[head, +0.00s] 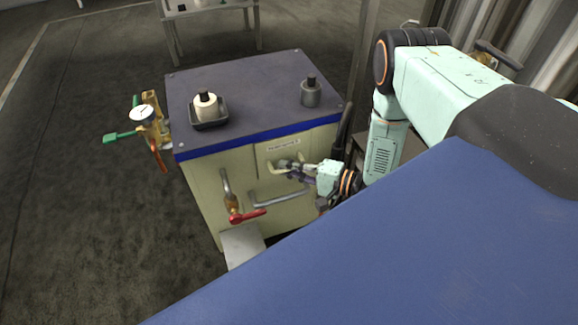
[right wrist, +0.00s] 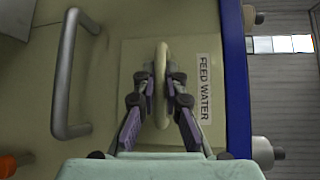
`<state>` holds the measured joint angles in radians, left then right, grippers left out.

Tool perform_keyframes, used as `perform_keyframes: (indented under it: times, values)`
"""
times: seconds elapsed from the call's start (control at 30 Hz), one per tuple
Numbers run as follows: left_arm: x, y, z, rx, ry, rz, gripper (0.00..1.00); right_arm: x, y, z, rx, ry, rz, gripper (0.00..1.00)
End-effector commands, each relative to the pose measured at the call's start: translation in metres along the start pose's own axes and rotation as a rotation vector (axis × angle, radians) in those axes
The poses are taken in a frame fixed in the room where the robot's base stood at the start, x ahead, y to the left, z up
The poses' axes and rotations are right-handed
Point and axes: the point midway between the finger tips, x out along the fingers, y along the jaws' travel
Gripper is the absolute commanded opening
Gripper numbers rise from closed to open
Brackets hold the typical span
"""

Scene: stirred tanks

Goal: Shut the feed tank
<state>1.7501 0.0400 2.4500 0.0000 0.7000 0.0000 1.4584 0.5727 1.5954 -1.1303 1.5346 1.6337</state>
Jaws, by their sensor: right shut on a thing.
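The tank (head: 205,190) is a cream cabinet with a dark top and a blue edge band. Its front carries a plate marked FEED WATER in the right wrist view (right wrist: 204,88). A pale handwheel (right wrist: 161,58) stands out from this plate, seen nearly edge-on. My right gripper (right wrist: 161,85) is shut on the wheel's rim, one finger on each side. In the head view the right gripper (head: 300,172) reaches the tank's front from the right, and the fingers partly hide the wheel. My left gripper is not in view.
A grey bar handle (head: 280,191) and a red-levered valve (head: 245,215) are on the tank's front. A gauge (head: 143,114) and a green lever (head: 118,136) stick out at its left. A bottle in a tray (head: 206,106) and a grey bottle (head: 311,93) stand on top.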

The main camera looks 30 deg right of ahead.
Motion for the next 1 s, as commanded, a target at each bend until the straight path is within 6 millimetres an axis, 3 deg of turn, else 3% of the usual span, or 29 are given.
perform_keyframes:
  times: [0.03,0.07,0.1,0.33,0.7,1.0]
  values:
    - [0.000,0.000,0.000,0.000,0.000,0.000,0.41,0.003,-0.004,-0.006,-0.011,0.010,-0.009,0.00]
    - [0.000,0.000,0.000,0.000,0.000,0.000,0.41,0.003,-0.005,-0.005,-0.012,0.010,-0.009,0.11]
    - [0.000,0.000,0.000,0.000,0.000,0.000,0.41,0.003,-0.005,-0.006,-0.012,0.011,-0.010,0.14]
    - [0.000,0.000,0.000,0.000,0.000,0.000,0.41,0.002,-0.003,-0.004,-0.008,0.007,-0.007,0.34]
    - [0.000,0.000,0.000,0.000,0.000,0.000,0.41,-0.001,-0.003,-0.005,-0.005,0.006,-0.004,0.34]
    - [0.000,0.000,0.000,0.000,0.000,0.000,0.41,-0.050,-0.003,-0.005,-0.003,0.011,-0.007,0.34]
